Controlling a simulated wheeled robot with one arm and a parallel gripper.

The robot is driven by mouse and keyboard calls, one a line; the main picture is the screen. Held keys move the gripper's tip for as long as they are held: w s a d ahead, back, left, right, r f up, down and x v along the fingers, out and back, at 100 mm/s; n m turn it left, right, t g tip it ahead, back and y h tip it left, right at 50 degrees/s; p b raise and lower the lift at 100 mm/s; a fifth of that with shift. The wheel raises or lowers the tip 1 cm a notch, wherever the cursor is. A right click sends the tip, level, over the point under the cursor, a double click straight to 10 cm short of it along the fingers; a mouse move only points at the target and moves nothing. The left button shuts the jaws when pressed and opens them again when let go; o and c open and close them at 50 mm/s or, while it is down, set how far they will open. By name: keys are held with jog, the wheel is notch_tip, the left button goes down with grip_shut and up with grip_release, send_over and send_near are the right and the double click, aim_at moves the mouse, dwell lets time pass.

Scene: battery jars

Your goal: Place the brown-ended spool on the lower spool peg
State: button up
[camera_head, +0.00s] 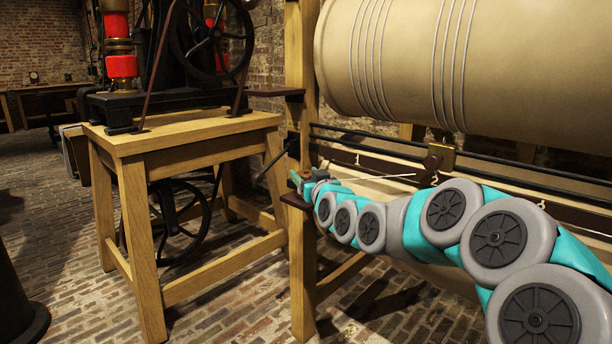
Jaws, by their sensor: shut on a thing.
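My gripper (304,183) is small in the view, at the end of my teal and grey arm, which reaches in from the right. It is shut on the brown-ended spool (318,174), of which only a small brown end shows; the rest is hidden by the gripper. The gripper is beside the wooden post, just above a dark lower bracket (296,201) that juts from it. The lower spool peg cannot be made out there. I cannot tell whether the spool touches the bracket.
A higher dark bracket (276,91) juts from the same wooden post (302,260). A large tan drum (400,60) with pale cords hangs at right, above dark rails. A wooden table (180,132) with a red and black machine stands at left. The brick floor between is mostly clear.

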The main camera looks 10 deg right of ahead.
jog(key=o, duration=1.3)
jog(key=shift+r, duration=0.1)
jog(key=s, duration=0.4)
jog(key=s+d, duration=0.1)
jog(key=s, duration=0.3)
jog(key=s+d, duration=0.1)
jog(key=s, duration=0.2)
jog(key=shift+s, duration=0.4)
jog(key=s+a+f+g, duration=0.4)
jog(key=s+f+g, duration=0.6)
jog(key=s+f, duration=0.8)
jog(key=s+f+g+h, duration=0.1)
jog(key=s+f+g, duration=0.1)
jog(key=s, duration=0.6)
jog(key=s+d+f+m+g+h, duration=0.1)
jog(key=s+g, duration=0.3)
jog(key=s, duration=0.4)
jog(key=s+d+f+g, duration=0.1)
jog(key=s+f+g, duration=0.1)
jog(key=s, duration=0.7)
jog(key=shift+d+f+m+g+h, duration=0.1)
jog(key=shift+f+m+g+h, duration=0.25)
jog(key=shift+g, duration=0.45)
